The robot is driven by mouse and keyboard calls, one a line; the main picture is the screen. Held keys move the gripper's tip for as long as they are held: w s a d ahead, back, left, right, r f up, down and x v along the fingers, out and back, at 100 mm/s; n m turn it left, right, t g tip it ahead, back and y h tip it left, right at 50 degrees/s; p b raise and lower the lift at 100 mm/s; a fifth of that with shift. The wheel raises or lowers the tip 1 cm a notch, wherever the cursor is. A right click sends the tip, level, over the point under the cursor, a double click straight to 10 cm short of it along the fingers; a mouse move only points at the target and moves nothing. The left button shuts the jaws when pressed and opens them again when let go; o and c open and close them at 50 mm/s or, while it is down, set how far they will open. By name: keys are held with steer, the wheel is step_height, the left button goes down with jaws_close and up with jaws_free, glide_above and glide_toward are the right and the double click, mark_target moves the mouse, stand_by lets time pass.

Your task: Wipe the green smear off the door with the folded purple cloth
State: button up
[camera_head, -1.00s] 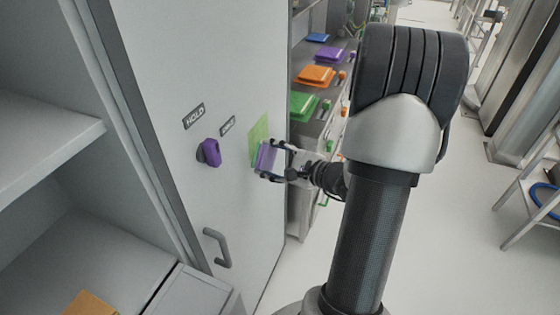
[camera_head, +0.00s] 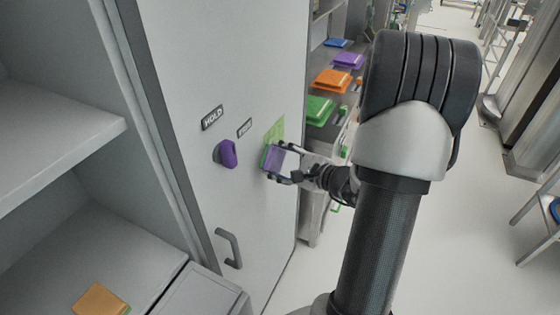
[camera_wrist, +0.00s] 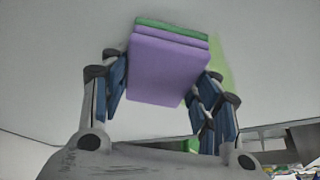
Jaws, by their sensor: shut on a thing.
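My gripper (camera_head: 282,163) is shut on the folded purple cloth (camera_head: 274,158), with a finger on each side of it. In the wrist view the cloth (camera_wrist: 167,68) is a flat purple block with a green layer along its far edge. It is held at the pale grey door (camera_head: 265,215); whether it touches the door is hard to tell. The green smear (camera_head: 277,128) is a light green patch on the door, showing above the cloth. In the wrist view the smear (camera_wrist: 221,70) shows right of the cloth. The cloth hides its lower part.
A purple knob (camera_head: 227,153) and a grey handle (camera_head: 230,248) stick out of the door, left of my gripper. Shelves with coloured folded items, one green (camera_head: 318,110), stand behind the door's right edge. Open grey shelving (camera_head: 60,150) is at left.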

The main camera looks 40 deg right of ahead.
mark_target(283, 153)
steer(key=shift+w+a+b, duration=0.35)
steer(key=shift+w, duration=0.45)
steer(key=shift+d, duration=0.1)
steer(key=shift+w+d+b, duration=0.15)
steer(key=shift+w+d, duration=0.15)
steer(key=shift+d, duration=0.5)
steer(key=shift+w+d+b, duration=0.15)
steer(key=shift+w+d, duration=0.1)
steer(key=shift+d, duration=0.5)
steer(key=shift+w+d+b, duration=0.25)
steer(key=shift+w+d, duration=0.45)
steer(key=shift+d, duration=0.85)
steer(key=shift+w+d+b, duration=0.2)
steer(key=shift+w+d, duration=0.5)
steer(key=shift+d, duration=0.9)
steer(key=shift+w+d+b, duration=0.25)
steer(key=shift+w+d, duration=0.45)
steer(key=shift+d, duration=0.85)
steer(key=shift+b, duration=0.3)
